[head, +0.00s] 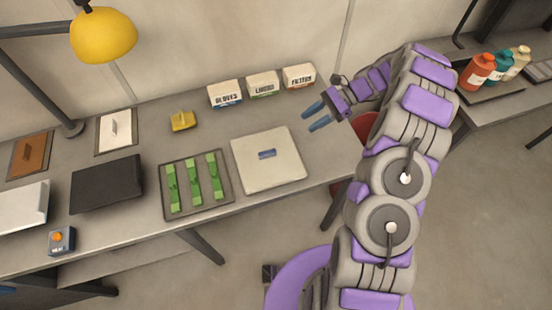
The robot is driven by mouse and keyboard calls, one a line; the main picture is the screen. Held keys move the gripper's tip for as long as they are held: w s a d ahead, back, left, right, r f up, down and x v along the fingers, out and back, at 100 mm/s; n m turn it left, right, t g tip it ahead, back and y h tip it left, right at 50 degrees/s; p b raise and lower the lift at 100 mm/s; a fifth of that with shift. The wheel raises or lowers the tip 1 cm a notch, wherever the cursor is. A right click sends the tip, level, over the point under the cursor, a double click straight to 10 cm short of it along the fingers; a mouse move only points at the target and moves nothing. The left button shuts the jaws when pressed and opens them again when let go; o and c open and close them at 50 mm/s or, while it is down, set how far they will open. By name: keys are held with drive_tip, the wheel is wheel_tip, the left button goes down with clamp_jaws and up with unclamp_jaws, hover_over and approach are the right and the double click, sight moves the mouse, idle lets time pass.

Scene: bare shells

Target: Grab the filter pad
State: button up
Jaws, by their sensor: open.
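No thing in view is marked as a single filter pad. A flat cream square (250,170) with a small blue bar (267,154) at its middle lies on the table, right of centre. A thin white panel with a handle (115,130) and a brown one (31,155) lie at the back left; I cannot tell which is the pad. A white box (299,77) at the back appears to be labelled "FILTERS". My gripper (307,119), with two blue fingers, is open and empty. It is above the table, up and right of the cream square, pointing left.
A tray (225,208) with green strips lies left of the cream square. A dark slab (106,184), a yellow object (183,121) and a box with an orange button (61,241) are further left. A yellow lamp (103,36) overhangs. Bottles (478,70) stand at right.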

drive_tip(key=d+f, duration=0.2)
drive_tip(key=m+b, duration=0.1)
drive_tip(key=b, duration=0.1)
approach(271, 151)
drive_tip(key=a+f, duration=0.2)
drive_tip(key=shift+s+a+y, duration=0.2)
drive_tip(key=shift+a+y, duration=0.1)
drive_tip(key=shift+s+a+f, duration=0.1)
drive_tip(key=shift+a+f, duration=0.05)
drive_tip(key=shift+a, duration=0.35)
drive_tip(key=x, duration=0.2)
drive_tip(key=b+x, duration=0.1)
drive_tip(key=x, duration=0.2)
drive_tip(key=shift+s+a+f, duration=0.15)
drive_tip(key=shift+s+f, duration=0.1)
drive_tip(key=shift+s, duration=0.05)
drive_tip(key=shift+c, duration=0.4)
drive_tip(key=shift+a, duration=0.15)
drive_tip(key=c, duration=0.6)
clamp_jaws()
